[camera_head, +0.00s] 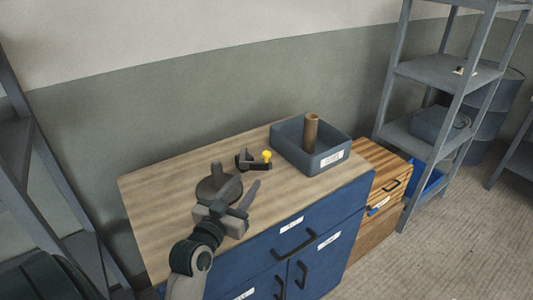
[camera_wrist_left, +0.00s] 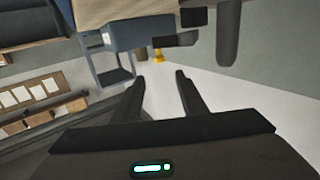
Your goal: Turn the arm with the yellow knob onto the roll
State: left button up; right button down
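The yellow knob (camera_head: 266,155) is on a short black arm (camera_head: 259,164) joined to a dark bracket (camera_head: 243,158) on the wooden worktop. The knob also shows in the left wrist view (camera_wrist_left: 159,57), ahead of the fingers. A brown roll (camera_head: 311,132) stands upright in a grey bin (camera_head: 328,165), to the right of the knob. A dark round stand with a post (camera_head: 210,187) is to the left, partly hidden by my gripper. My left gripper (camera_head: 246,188) is open and empty, in front of the knob and apart from it. My right gripper is not in view.
The wooden worktop (camera_head: 155,210) tops a blue cabinet (camera_head: 318,262) and has free room at its left. A lower wooden drawer unit (camera_head: 378,170) adjoins on the right. Grey shelving (camera_head: 436,72) stands at the right, and a wall is behind.

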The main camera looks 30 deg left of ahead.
aim_at(265, 156)
pick_arm(q)
jog(key=w+a+p, duration=0.1)
jog(key=w, duration=0.4)
jog(key=w+p, duration=0.1)
jog(key=w, duration=0.4)
jog(key=w+a+p, duration=0.1)
jog(key=w, duration=0.4)
jog(key=shift+w+a, duration=0.15)
jog(key=shift+a, duration=0.2)
grip_shut()
